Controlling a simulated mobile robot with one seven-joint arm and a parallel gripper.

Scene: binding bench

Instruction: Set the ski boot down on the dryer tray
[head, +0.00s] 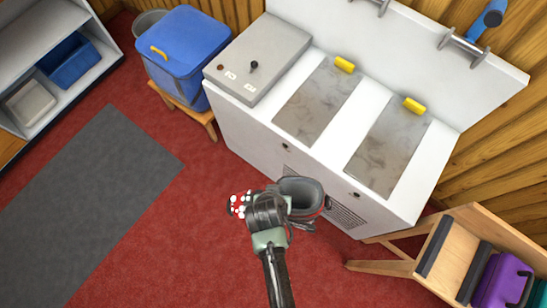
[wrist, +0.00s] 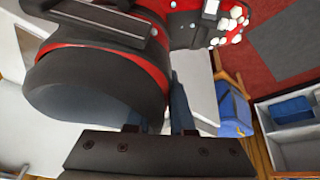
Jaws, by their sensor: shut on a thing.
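The ski boot (head: 304,187) is black and grey with red trim and a red toe dotted with white. In the wrist view the boot (wrist: 95,85) fills the upper left. My gripper (head: 270,212) is shut on it and holds it in the air before the front of a white cabinet (head: 247,135). The fingers (wrist: 160,125) reach the boot's side in the wrist view; their exact contact is partly hidden. The cabinet top has two mottled grey trays, a left one (head: 316,102) and a right one (head: 388,152), both bare. Neither is labelled as the dryer tray.
A yellow block stands at the back of each tray, left (head: 344,64) and right (head: 413,105). A grey control box (head: 258,55) sits left of them. A wooden rack (head: 454,258) with a purple case (head: 503,280) is at lower right. A blue bin (head: 186,50) stands at left.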

